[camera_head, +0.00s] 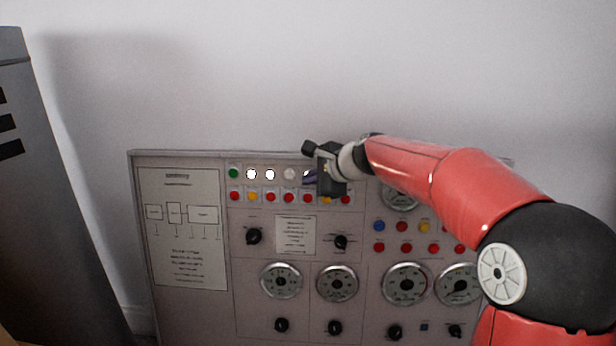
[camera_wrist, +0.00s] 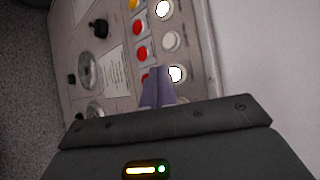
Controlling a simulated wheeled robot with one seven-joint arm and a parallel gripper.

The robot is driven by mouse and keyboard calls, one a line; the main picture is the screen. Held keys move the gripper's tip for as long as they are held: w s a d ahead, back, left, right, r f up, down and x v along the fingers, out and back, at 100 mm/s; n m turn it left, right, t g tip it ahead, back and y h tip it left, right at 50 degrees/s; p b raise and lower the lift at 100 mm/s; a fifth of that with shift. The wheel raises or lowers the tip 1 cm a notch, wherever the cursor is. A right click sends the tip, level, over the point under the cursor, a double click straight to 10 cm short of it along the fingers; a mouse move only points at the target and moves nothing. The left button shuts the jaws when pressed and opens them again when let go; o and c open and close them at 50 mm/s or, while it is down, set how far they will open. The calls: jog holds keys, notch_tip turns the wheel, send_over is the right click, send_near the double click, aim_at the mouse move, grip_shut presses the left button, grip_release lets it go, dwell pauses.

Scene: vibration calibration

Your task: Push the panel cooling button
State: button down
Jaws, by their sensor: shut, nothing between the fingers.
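The control panel (camera_head: 190,168) stands upright against the wall, with a top row of green and white buttons and a row of red and yellow ones below. I cannot read which button is the panel cooling one. My gripper (camera_head: 309,177) is shut and empty at the top row, right of the unlit white button (camera_head: 289,174). In the wrist view my gripper's fingertips (camera_wrist: 158,74) are beside a lit white button (camera_wrist: 175,74) and partly cover a red button (camera_wrist: 146,79). I cannot tell whether the fingertips touch the panel.
Round gauges (camera_head: 281,280) and black knobs (camera_head: 254,236) fill the lower panel. A printed label (camera_head: 296,235) sits mid-panel, and a diagram sheet (camera_head: 185,230) is at its left. A grey cabinet (camera_head: 50,200) stands at the left. The wall above the panel is bare.

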jog(key=shift+w, duration=0.15)
jog(key=shift+w+p, duration=0.25)
jog(key=shift+p, duration=0.05)
jog(key=shift+w+f, duration=0.15)
jog(key=shift+w, duration=0.25)
dwell(0.6)
jog(key=shift+s, duration=0.8)
jog(key=shift+s, duration=0.1)
jog(key=shift+s+r+b, duration=0.2)
jog(key=shift+s+b, duration=0.2)
jog(key=shift+s, duration=0.4)
jog(key=shift+s+r+b, duration=0.25)
jog(key=shift+s+b, duration=0.15)
jog(key=shift+s, duration=0.35)
jog(key=shift+s+r+b, duration=0.2)
jog(key=shift+s+b, duration=0.2)
jog(key=shift+s, duration=0.4)
